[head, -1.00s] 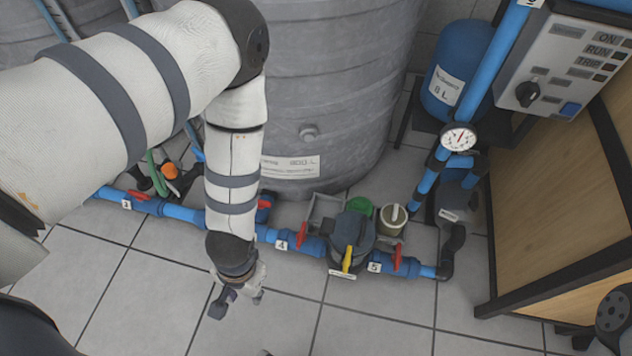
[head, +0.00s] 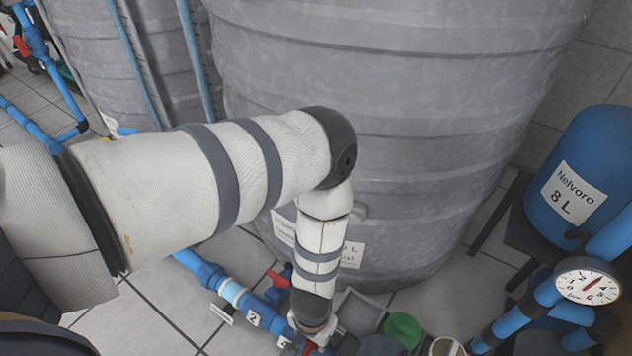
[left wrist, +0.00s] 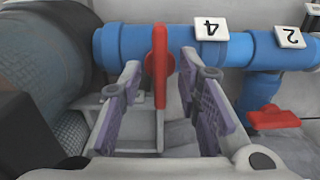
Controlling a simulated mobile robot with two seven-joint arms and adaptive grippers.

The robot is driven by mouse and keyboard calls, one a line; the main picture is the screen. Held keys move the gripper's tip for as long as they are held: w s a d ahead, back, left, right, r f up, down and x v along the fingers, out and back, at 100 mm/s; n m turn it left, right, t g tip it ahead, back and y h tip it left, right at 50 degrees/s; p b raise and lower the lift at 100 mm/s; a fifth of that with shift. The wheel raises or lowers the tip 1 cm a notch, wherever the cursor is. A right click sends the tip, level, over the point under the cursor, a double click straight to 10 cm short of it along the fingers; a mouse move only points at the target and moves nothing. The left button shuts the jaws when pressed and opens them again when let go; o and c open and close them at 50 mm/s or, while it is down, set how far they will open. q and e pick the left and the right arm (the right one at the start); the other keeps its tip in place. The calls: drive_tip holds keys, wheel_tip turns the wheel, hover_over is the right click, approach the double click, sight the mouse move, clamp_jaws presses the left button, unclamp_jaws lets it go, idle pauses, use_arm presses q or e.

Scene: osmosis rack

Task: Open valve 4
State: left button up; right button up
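Valve 4's red handle (left wrist: 159,65) stands across the blue pipe (left wrist: 122,44) in the left wrist view, with the upside-down label 4 (left wrist: 210,28) just right of it. My left gripper (left wrist: 160,78) is open, one finger on each side of the handle. There is a visible gap on both sides, and the handle is not gripped. In the head view my left gripper (head: 314,335) is low in the picture at the pipe, partly hidden by its own wrist. Label 4 (head: 284,342) shows beside it. My right gripper is not in view.
Another red handle (left wrist: 273,118) sits at lower right in the left wrist view, below label 2 (left wrist: 290,37). A large grey tank (head: 420,130) stands behind the pipe. A pressure gauge (head: 588,281) and a blue vessel (head: 575,175) are at right.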

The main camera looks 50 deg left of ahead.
use_arm(q)
drive_tip(key=shift+f, duration=0.1)
clamp_jaws()
drive_tip(key=shift+n, duration=0.3)
drive_tip(key=n, duration=0.2)
drive_tip(key=shift+n+p, duration=0.3)
drive_tip(key=shift+p, duration=0.1)
drive_tip(key=n, duration=0.3)
drive_tip(key=shift+n+p, duration=0.3)
drive_tip(key=shift+n, duration=0.1)
drive_tip(key=n, duration=0.5)
drive_tip(key=shift+p, duration=0.3)
drive_tip(key=n, duration=0.6)
drive_tip(key=shift+p, duration=0.35)
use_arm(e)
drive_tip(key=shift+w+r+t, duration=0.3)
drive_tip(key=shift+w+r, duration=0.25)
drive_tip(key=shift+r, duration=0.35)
